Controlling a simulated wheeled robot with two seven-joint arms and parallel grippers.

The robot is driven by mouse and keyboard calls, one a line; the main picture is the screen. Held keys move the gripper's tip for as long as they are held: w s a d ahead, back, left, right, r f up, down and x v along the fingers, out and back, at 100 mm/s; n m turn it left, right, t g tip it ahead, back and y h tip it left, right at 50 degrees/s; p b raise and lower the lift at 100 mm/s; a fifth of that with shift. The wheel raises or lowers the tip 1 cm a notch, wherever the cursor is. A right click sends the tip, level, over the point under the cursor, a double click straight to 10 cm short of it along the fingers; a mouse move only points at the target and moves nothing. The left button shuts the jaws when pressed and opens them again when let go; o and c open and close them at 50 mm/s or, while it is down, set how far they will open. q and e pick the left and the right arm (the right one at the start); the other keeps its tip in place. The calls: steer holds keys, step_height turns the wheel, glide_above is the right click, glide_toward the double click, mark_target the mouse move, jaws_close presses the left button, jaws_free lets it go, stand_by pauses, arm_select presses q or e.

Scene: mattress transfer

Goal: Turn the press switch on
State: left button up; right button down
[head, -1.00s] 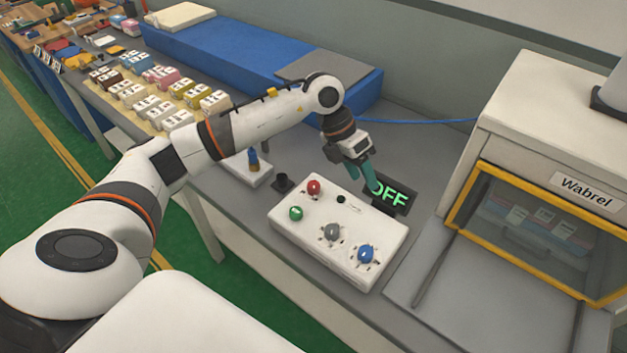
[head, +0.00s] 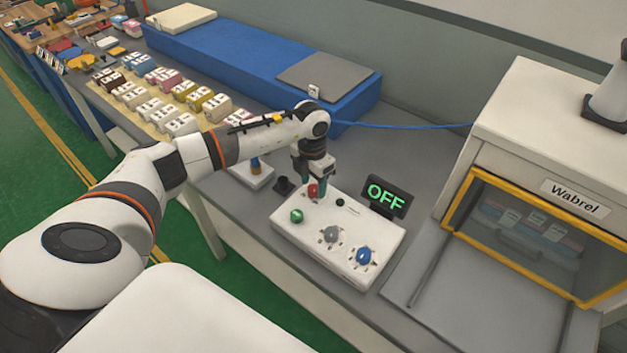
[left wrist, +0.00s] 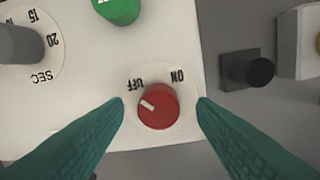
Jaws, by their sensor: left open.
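The white control box (head: 290,236) lies on the grey bench and carries a red knob (head: 313,191), a green button (head: 296,216), a grey dial (head: 331,235) and a blue knob (head: 364,256). The red knob also shows in the left wrist view (left wrist: 158,106), with OFF and ON printed beside it; its white mark points toward OFF. The display (head: 386,196) reads OFF in green. My left gripper (head: 312,188) points down over the red knob. Its teal fingers are open, one on each side of the knob, with gaps in the wrist view. My right gripper is not in view.
A small black knob on a base (head: 284,186) stands just left of the box. A white cabinet (head: 505,120) with a yellow-framed window stands at the right. A long blue block (head: 230,55) lies behind. Rows of small boxes (head: 160,105) sit at the left.

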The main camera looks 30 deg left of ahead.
arm_select(q)
steer(key=shift+f, duration=0.6)
